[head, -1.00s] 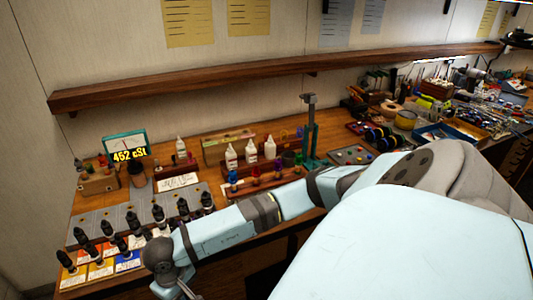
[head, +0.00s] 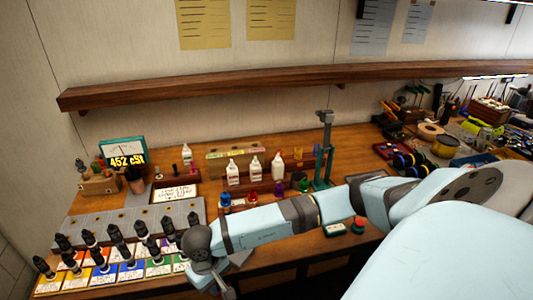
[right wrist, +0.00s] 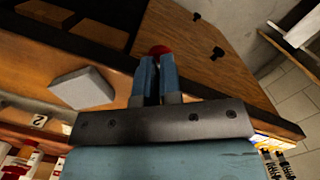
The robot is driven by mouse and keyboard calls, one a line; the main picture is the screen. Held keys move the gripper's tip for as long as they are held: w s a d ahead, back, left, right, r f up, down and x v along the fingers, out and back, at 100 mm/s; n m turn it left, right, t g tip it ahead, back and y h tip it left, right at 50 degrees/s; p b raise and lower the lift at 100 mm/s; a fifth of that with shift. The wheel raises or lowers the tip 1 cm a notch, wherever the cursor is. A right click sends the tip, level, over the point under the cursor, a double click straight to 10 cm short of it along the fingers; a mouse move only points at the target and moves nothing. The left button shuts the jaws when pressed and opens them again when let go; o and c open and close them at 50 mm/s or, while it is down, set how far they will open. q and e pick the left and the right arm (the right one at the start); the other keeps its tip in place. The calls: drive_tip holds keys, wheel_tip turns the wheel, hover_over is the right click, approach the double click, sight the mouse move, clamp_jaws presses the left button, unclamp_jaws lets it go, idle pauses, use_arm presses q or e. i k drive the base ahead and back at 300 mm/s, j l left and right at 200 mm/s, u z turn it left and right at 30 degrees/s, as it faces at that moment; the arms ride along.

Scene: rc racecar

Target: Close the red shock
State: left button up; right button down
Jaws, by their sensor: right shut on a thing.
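Several black shocks (head: 118,240) stand tilted in a row above coloured cards (head: 131,271) at the front left of the bench in the head view. Which of them is the red shock I cannot tell for sure; one stands by a red-orange card. My right gripper (right wrist: 155,66) has its two blue fingers nearly together in the right wrist view. A small round red piece (right wrist: 158,50) shows at their tips, and the fingers are shut on it. Most of it is hidden. In the head view my right wrist is low, right of the shocks. My left gripper is not seen.
A grey holed plate (head: 128,222) lies behind the shocks. White bottles (head: 255,168), small coloured pieces (head: 252,193) and a green stand (head: 325,155) are mid-bench. A wooden shelf (head: 270,85) runs above.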

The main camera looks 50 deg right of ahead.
sight(252, 193)
drive_tip(key=k+l, duration=0.1)
drive_tip(key=l, duration=1.05)
drive_tip(key=k+l, duration=0.15)
drive_tip(key=l, duration=0.4)
